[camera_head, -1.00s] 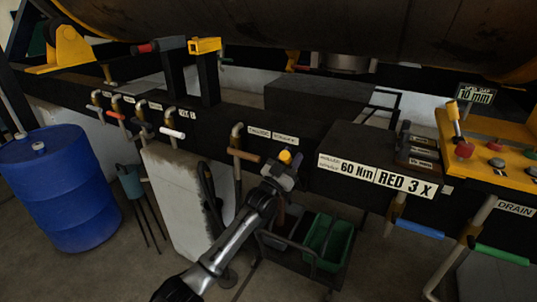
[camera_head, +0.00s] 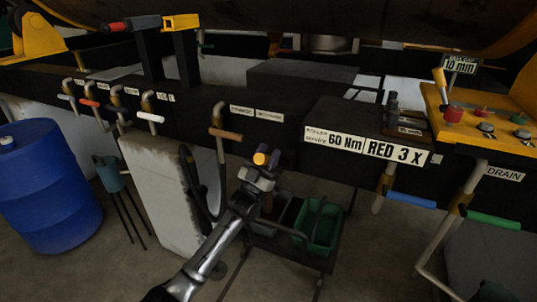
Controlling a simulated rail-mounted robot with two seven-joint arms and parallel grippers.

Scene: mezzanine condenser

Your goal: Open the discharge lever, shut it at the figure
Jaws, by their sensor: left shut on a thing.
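My left gripper (camera_head: 258,172) is shut on a small yellow-ended handle (camera_head: 262,158) in front of the dark beam. It sits below two small white labels (camera_head: 256,113), whose wording is too small to read surely. This may be the discharge lever; its body and pivot are hidden behind the gripper. A brown-handled lever (camera_head: 226,134) on a brass and grey pipe stands just left of it, apart from the gripper. A sign at the upper right reads "10 mm" (camera_head: 460,67). My right gripper does not show.
Several coloured levers line the beam at left, including a white-handled one (camera_head: 150,117). Blue (camera_head: 411,200) and green (camera_head: 493,219) handles hang at right. A sign (camera_head: 364,145) reads "60 Nm" and "RED 3 X". A green bin (camera_head: 319,231) and a blue barrel (camera_head: 48,190) stand below.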

